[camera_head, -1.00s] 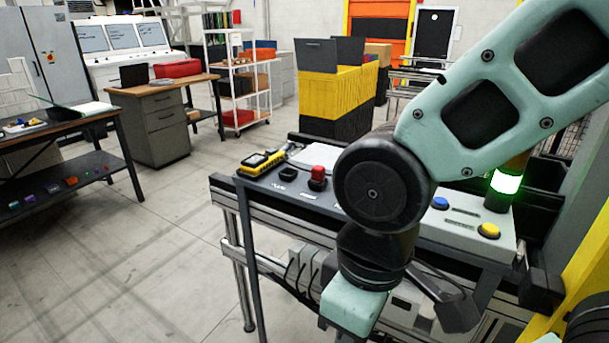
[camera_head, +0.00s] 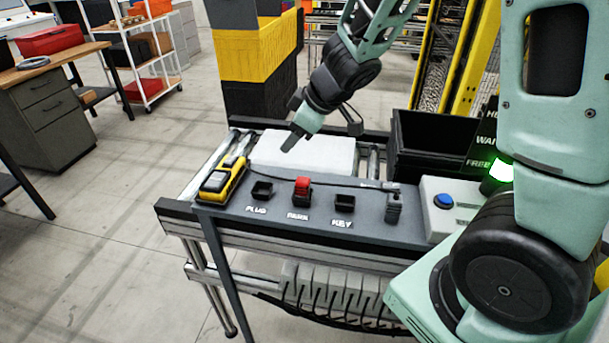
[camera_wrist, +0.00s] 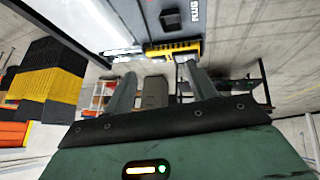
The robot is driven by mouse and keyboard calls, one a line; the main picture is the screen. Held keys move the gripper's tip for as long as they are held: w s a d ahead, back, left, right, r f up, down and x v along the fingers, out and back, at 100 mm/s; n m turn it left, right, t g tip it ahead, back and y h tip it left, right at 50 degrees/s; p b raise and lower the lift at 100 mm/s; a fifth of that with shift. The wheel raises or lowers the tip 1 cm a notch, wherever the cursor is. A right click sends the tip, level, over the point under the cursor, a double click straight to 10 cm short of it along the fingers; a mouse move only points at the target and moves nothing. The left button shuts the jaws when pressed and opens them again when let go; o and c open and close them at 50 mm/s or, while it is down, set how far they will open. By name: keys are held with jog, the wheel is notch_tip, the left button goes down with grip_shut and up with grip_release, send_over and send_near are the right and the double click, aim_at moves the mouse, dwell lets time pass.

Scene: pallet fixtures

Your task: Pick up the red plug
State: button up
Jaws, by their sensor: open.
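The red plug (camera_head: 302,185) stands upright in the black holder labelled PARK, in the middle of the grey panel (camera_head: 268,205) in the head view. My gripper (camera_head: 322,138) is above and behind it, over the white slab at the back of the bench, and does not touch it. In the wrist view my gripper (camera_wrist: 160,82) shows two spread fingers with nothing between them. The empty PLUG holder (camera_head: 262,191) is left of the red plug and also shows in the wrist view (camera_wrist: 170,18). The red plug is not visible in the wrist view.
A yellow handheld device (camera_head: 222,182) lies at the panel's left end. The KEY holder (camera_head: 344,203) is right of the plug. A dark cable crosses behind the holders to a black connector (camera_head: 394,207). A black bin (camera_head: 430,145) and a button box (camera_head: 440,200) stand at right.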

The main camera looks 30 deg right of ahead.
aim_at(304, 180)
jog(key=s+d+g+p, duration=0.3)
jog(key=s+d, duration=0.1)
jog(key=d, duration=0.3)
jog(key=shift+n+y, duration=0.4)
jog(key=b+x, duration=0.6)
jog(key=x, duration=1.1)
jog(key=shift+s+a, duration=0.1)
jog(key=shift+s, duration=0.05)
jog(key=c, duration=1.1)
